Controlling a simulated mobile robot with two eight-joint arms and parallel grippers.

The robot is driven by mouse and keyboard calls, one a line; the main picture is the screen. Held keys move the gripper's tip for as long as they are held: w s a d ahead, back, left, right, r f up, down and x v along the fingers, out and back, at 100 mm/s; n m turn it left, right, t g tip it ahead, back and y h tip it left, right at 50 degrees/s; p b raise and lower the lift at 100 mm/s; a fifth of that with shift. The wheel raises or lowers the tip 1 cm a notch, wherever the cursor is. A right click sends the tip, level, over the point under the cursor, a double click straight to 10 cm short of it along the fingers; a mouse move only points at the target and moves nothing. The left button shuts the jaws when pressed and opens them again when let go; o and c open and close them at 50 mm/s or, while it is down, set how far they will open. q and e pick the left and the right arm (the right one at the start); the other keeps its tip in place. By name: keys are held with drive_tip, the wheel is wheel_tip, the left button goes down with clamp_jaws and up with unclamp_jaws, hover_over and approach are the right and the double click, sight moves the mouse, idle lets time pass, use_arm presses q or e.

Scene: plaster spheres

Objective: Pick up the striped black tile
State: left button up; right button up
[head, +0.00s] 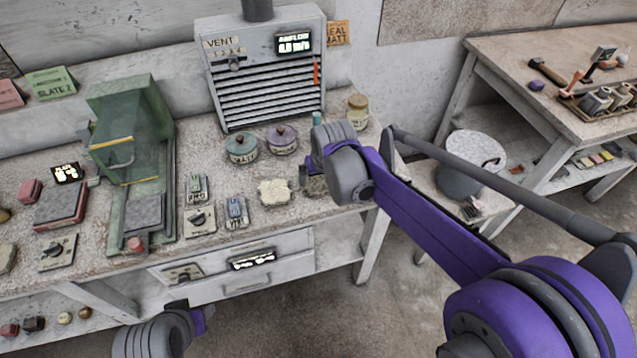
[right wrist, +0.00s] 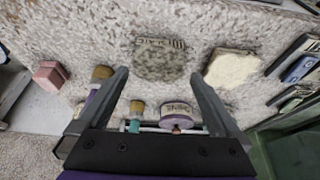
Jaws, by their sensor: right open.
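No tile shows clearly as striped and black. In the right wrist view a dark grey-green speckled slab (right wrist: 160,65) lies flat on the bench. A narrow dark strip with pale marks and bars (right wrist: 160,43) shows along its far edge; I cannot tell whether this is the tile. In the head view the slab (head: 317,187) is partly hidden by my right arm. My right gripper (right wrist: 158,76) is open and empty, its fingertips apart on either side of the slab's near part in the picture, seemingly above the bench. Of my left arm only a link shows; its gripper is out of view.
A cream slab (right wrist: 231,68) lies beside the speckled one. Two lidded pots (head: 242,147) and a jar (head: 357,111) stand behind. A green press (head: 130,140) stands left on the bench. A bucket (head: 470,165) stands on a low table at right.

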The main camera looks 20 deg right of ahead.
sight(318, 182)
drive_tip(key=x, duration=0.5)
drive_tip(key=shift+w+d, duration=0.15)
drive_tip(key=shift+w, duration=0.1)
drive_tip(key=shift+c, duration=0.3)
drive_tip(key=shift+r, duration=0.1)
drive_tip(key=c, duration=1.4)
